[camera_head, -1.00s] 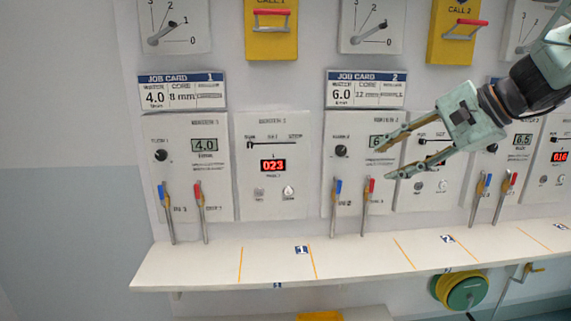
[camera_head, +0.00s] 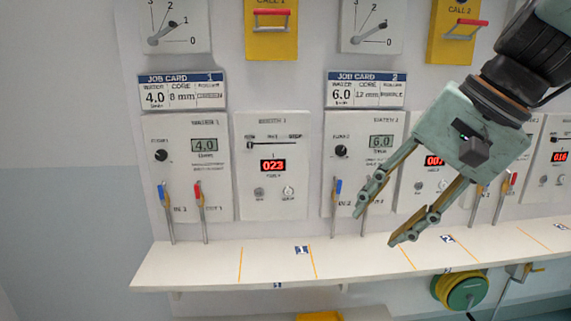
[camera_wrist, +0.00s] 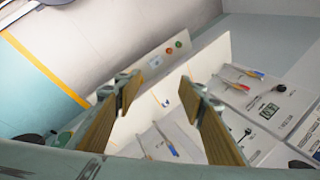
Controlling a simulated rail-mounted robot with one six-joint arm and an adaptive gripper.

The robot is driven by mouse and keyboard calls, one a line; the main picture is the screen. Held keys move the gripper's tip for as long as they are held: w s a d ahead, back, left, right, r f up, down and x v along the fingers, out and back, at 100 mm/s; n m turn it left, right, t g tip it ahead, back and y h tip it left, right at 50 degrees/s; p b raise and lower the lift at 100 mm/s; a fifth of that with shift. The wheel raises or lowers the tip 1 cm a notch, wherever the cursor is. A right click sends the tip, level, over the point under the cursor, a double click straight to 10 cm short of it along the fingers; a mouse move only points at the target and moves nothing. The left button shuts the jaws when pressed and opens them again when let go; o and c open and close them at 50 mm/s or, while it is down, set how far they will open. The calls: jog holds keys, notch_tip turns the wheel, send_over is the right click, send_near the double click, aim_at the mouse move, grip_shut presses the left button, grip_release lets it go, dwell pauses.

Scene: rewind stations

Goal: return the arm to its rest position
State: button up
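My gripper (camera_head: 375,228) hangs in front of station 2 in the head view, pointing down and to the left. Its two fingers are spread apart with nothing between them. One finger covers the red lever of station 2, and the body covers part of the panel to the right. In the wrist view, the two wood-toned fingers (camera_wrist: 160,88) are apart, with the shelf and panels beyond them. I cannot tell whether a fingertip touches anything.
A white shelf (camera_head: 200,267) runs below the panels. Blue lever (camera_head: 336,190) and station 1's levers (camera_head: 199,195) stand up from it. Yellow call boxes (camera_head: 271,45) and dials (camera_head: 372,30) are above. A green and yellow reel (camera_head: 462,291) hangs below. Free room lies left of the shelf.

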jog(key=s+d+f+n+h, duration=0.2)
jog(key=s+n, duration=0.1)
jog(key=s, duration=0.7)
jog(key=s+d+f+n+h, duration=0.2)
jog(key=s+f+n, duration=0.1)
jog(key=s, duration=0.7)
jog(key=shift+s+f, duration=0.15)
jog(key=shift+d, duration=0.1)
dwell(0.8)
